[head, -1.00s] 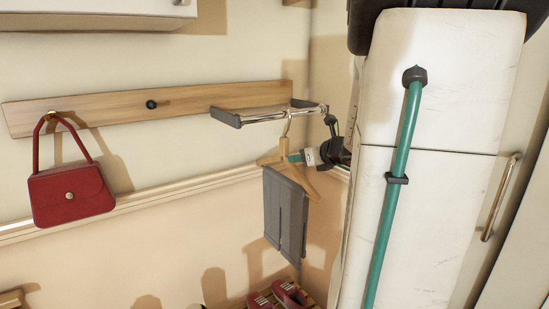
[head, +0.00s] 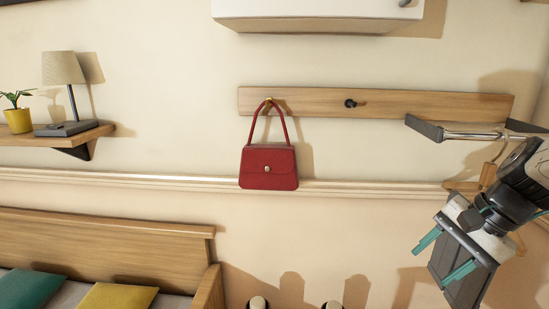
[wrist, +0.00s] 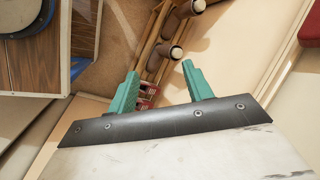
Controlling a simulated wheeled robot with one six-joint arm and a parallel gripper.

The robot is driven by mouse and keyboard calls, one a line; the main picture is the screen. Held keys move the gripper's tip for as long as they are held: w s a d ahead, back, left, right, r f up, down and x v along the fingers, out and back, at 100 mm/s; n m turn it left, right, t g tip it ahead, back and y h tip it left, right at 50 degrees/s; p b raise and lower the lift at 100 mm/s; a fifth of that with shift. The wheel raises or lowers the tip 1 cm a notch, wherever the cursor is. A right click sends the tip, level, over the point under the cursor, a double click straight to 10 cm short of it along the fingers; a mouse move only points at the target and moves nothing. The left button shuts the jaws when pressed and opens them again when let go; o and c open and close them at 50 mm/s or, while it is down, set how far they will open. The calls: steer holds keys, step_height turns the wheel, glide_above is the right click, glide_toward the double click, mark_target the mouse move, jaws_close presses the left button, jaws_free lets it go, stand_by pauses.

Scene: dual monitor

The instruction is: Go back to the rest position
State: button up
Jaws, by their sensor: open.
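My gripper (head: 430,268) is at the right of the head view, pointing down and to the left, with its two green fingers apart and nothing held between them. In the wrist view my gripper (wrist: 160,70) is also open and empty. In the head view it overlaps grey trousers (head: 478,290) on a wooden hanger (head: 487,176). The hanger is under a metal rail (head: 470,135), and my arm hides part of it. I cannot tell how far the fingers are from the trousers.
A red handbag (head: 268,167) hangs on a wooden peg board (head: 400,102). A white cabinet (head: 320,14) is above. A shelf (head: 80,133) with a lamp (head: 65,75) is at the left, above a wooden bench (head: 100,235) with cushions. Bare wall lies between shelf and handbag.

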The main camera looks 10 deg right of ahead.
steer(key=s+a+r+n+g+h, duration=0.1)
steer(key=s+a+n+h, duration=0.3)
steer(key=s+a+n, duration=0.4)
steer(key=shift+a+r+n+g, duration=0.4)
steer(key=shift+r+n, duration=0.2)
steer(key=shift+n, duration=1.5)
